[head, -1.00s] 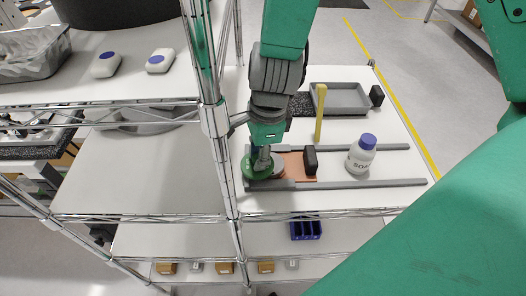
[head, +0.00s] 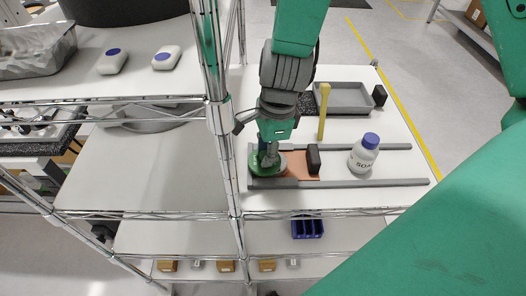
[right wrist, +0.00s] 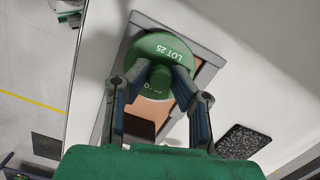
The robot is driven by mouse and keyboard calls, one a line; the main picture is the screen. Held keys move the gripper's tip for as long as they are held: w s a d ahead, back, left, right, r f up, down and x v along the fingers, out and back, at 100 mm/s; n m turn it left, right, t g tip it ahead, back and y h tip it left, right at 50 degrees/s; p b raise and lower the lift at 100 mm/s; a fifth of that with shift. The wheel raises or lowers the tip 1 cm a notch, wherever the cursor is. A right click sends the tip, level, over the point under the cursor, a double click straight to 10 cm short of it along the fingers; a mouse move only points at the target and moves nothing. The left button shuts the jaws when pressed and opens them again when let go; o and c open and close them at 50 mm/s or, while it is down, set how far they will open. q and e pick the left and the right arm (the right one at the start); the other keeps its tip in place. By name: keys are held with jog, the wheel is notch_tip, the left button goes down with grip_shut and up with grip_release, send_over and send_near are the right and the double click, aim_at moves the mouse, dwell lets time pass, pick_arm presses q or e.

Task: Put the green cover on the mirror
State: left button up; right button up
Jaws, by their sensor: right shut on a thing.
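The green cover (right wrist: 160,45), a round disc marked "LOT 25" with a knob, is held in my right gripper (right wrist: 153,80). The gripper's two fingers are closed on the knob. In the head view, the cover (head: 257,170) is at the left end of the grey-railed fixture, with my right gripper (head: 268,150) upright above it. A pale rounded edge, probably the mirror (head: 284,162), shows beside the cover on the orange plate (head: 304,168). The cover hides most of it. I cannot tell whether the cover touches it. My left gripper is not in view.
A black block (head: 313,158) stands close right of the cover. A metal rack post (head: 222,120) rises just left of my right arm.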

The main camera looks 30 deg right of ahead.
aim_at(279, 156)
jog(key=shift+d+f, duration=0.1)
jog(key=shift+d, duration=0.45)
jog(key=shift+d+f, duration=0.25)
jog(key=shift+d, duration=1)
jog(key=shift+a+r, duration=0.15)
jog(key=shift+a, duration=0.9)
jog(key=shift+d, duration=0.3)
jog(key=shift+d+f, duration=0.25)
jog(key=shift+d, duration=0.7)
jog(key=shift+a, duration=0.65)
jog(key=shift+d, duration=0.55)
jog(key=shift+d+p, duration=0.1)
jog(key=shift+p, duration=0.2)
jog(key=shift+a, duration=0.4)
jog(key=shift+a+r, duration=0.1)
jog(key=shift+a, duration=0.5)
jog(key=shift+d, duration=0.2)
jog(key=o, duration=1)
jog(key=shift+d, duration=0.3)
jog(key=shift+c, duration=0.2)
jog(key=o, duration=0.5)
jog(key=shift+a, duration=0.2)
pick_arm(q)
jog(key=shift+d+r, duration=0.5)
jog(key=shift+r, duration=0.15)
pick_arm(e)
jog(key=shift+a, duration=0.15)
